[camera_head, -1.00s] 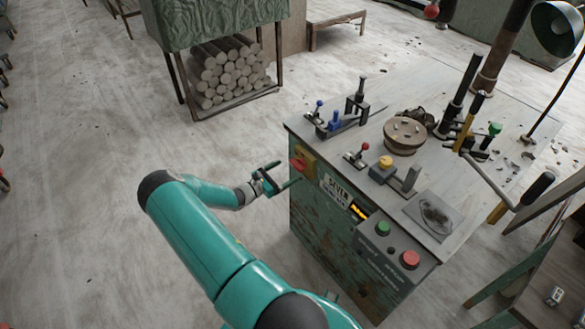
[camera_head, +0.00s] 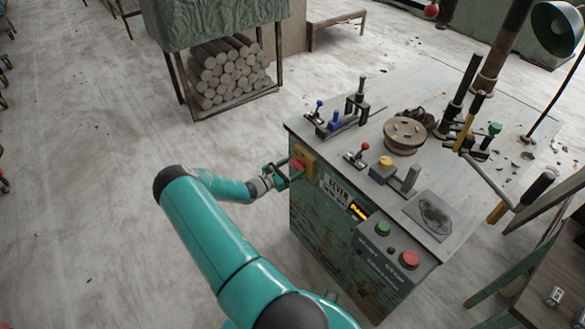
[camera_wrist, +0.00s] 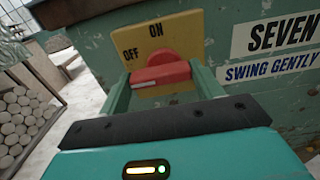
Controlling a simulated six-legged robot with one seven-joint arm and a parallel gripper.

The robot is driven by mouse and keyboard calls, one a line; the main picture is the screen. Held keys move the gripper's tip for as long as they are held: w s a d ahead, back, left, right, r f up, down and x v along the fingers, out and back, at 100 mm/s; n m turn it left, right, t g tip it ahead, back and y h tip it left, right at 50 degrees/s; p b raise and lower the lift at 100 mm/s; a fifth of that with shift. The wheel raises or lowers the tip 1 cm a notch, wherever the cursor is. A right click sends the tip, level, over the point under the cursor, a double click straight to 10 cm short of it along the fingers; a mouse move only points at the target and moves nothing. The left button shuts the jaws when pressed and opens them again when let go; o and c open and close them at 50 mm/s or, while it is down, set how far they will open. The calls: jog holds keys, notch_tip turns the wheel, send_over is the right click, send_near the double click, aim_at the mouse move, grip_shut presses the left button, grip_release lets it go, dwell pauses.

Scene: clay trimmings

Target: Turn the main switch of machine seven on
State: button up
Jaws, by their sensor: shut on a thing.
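Machine seven (camera_head: 335,225) is a worn green cabinet with a grey top. Its main switch is a red knob (camera_wrist: 160,75) on a yellow plate (camera_wrist: 187,35) marked OFF at the left and ON at the top. The red knob also shows in the head view (camera_head: 298,163) at the cabinet's left corner. My gripper (camera_wrist: 160,82) has its two teal fingers on either side of the red handle and is shut on it. The handle's bar lies nearly level in the wrist view, toward the OFF side rather than up at ON.
A SEVEN label (camera_wrist: 285,35) sits right of the switch. Green (camera_head: 383,228) and red (camera_head: 409,259) push buttons are on the sloped front panel. Levers and a round plate (camera_head: 405,136) stand on top. A rack of clay rolls (camera_head: 228,72) is behind; the floor at left is clear.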

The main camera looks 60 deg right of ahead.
jog(key=shift+m, duration=0.3)
jog(key=m, duration=0.4)
jog(key=shift+r, duration=0.15)
jog(key=m, duration=0.4)
jog(key=shift+a+m, duration=0.1)
jog(key=shift+m, duration=0.3)
jog(key=m, duration=0.4)
jog(key=shift+s+r+m, duration=0.1)
jog(key=shift+r+m, duration=0.05)
jog(key=shift+m, duration=0.15)
jog(key=shift+s+a+m, duration=0.1)
jog(key=shift+m, duration=1.8)
jog(key=o, duration=1)
jog(key=v, duration=1.3)
jog(key=shift+a, duration=0.35)
